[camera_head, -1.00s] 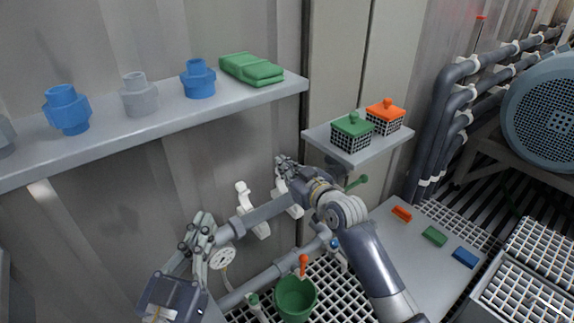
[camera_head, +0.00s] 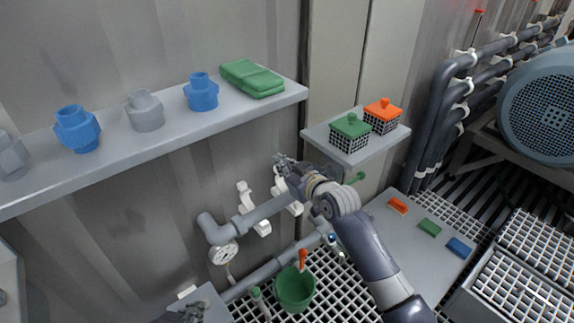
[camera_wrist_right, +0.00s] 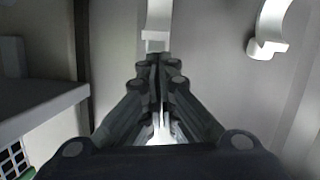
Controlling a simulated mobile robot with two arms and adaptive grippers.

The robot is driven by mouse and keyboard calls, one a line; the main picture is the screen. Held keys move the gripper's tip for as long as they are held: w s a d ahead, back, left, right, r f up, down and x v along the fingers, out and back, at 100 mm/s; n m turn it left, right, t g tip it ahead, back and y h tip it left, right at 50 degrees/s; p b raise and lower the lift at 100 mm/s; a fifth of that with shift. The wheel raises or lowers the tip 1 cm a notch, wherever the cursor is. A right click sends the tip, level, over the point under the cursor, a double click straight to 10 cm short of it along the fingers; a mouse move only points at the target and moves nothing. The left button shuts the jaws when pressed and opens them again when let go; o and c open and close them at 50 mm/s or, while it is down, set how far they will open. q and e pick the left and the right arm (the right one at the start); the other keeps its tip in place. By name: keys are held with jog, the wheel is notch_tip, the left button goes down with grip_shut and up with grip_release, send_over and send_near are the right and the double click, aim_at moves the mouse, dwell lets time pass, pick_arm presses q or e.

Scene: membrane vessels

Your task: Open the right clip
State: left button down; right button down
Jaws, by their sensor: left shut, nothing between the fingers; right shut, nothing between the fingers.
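The right clip (camera_head: 292,206) is white and sits on the grey pipe, partly hidden behind my right arm. The left white clip (camera_head: 253,212) stands beside it on the same pipe. My right gripper (camera_head: 280,160) is shut and empty, near the upper end of the right clip. In the right wrist view my right gripper (camera_wrist_right: 160,62) points at a white clip part (camera_wrist_right: 158,25) just beyond the fingertips; I cannot tell whether they touch. Another white clip part (camera_wrist_right: 268,30) is farther right there. My left gripper (camera_head: 187,312) is shut at the bottom edge, partly cut off.
A long grey shelf (camera_head: 215,117) with blue and grey fittings is above the pipe. A small shelf (camera_head: 385,147) with green-lidded and orange-lidded baskets is to the right of my right gripper. A gauge (camera_head: 223,252) and a green bucket (camera_head: 295,290) are below.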

jog(key=shift+w+a+g+p, duration=0.2)
jog(key=shift+w+g+p, duration=0.1)
jog(key=shift+p, duration=0.85)
pick_arm(q)
jog(key=s+a+f+g, duration=0.1)
jog(key=s+g, duration=0.1)
jog(key=s, duration=0.2)
jog(key=s+a+f+g+y, duration=0.1)
jog(key=s+a+g, duration=0.1)
jog(key=s, duration=0.3)
jog(key=shift+s+f+g, duration=0.25)
jog(key=shift+f+g, duration=0.05)
jog(key=shift+g, duration=0.1)
pick_arm(e)
jog(key=shift+s+d, duration=0.1)
jog(key=shift+s, duration=0.05)
